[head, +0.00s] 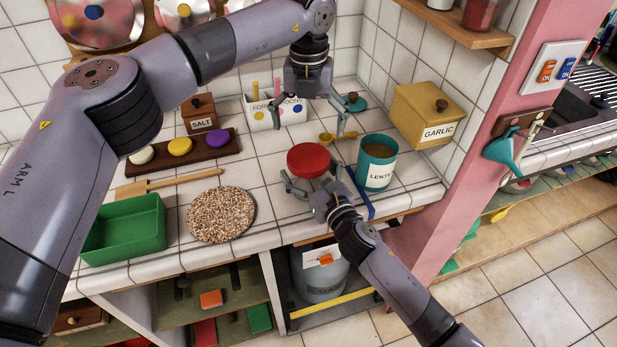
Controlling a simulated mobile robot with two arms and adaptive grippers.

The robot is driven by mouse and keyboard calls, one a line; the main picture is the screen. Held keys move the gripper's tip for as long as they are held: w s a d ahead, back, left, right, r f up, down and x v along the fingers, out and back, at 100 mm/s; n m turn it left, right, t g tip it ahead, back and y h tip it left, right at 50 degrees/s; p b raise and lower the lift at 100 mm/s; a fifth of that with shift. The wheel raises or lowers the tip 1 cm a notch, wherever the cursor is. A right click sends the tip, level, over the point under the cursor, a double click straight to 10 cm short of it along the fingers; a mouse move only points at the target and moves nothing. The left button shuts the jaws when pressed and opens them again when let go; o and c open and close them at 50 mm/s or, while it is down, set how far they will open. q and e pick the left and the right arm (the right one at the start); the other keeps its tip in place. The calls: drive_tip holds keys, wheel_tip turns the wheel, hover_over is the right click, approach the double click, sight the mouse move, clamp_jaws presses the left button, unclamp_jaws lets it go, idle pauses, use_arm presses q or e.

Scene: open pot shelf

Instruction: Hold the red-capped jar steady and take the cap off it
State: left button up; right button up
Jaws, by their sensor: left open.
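The red cap (308,159) sits on the jar near the counter's front edge. The jar's body under it is mostly hidden by the cap and my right gripper. My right gripper (312,178) reaches in from the front, with a finger on each side of the jar below the cap. I cannot see whether the fingers press on the jar. My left gripper (309,128) is open and empty, pointing down, behind the cap in the picture and apart from it.
A teal lentils canister (377,172) stands close right of the jar. A yellow garlic box (429,113) is behind it. A white spoon holder (262,113), a speckled round mat (221,214) and a green tray (124,231) lie to the left. Yellow measuring spoons (335,138) lie behind the jar.

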sight(308, 156)
drive_tip(key=c, duration=1.6)
use_arm(q)
drive_tip(key=shift+m, duration=0.5)
use_arm(e)
drive_tip(key=shift+c, duration=1.2)
use_arm(q)
drive_tip(key=m, duration=0.4)
drive_tip(key=shift+m, duration=0.4)
use_arm(e)
clamp_jaws()
use_arm(q)
drive_tip(key=m, duration=0.5)
drive_tip(key=shift+m, duration=0.3)
drive_tip(key=m, duration=0.5)
drive_tip(key=shift+m, duration=0.4)
drive_tip(key=m, duration=0.3)
drive_tip(key=shift+m, duration=0.4)
drive_tip(key=m, duration=0.5)
drive_tip(key=shift+m, duration=0.3)
drive_tip(key=m, duration=0.4)
drive_tip(key=shift+f+m, duration=0.4)
drive_tip(key=shift+f, duration=3.6)
drive_tip(key=shift+c, duration=0.5)
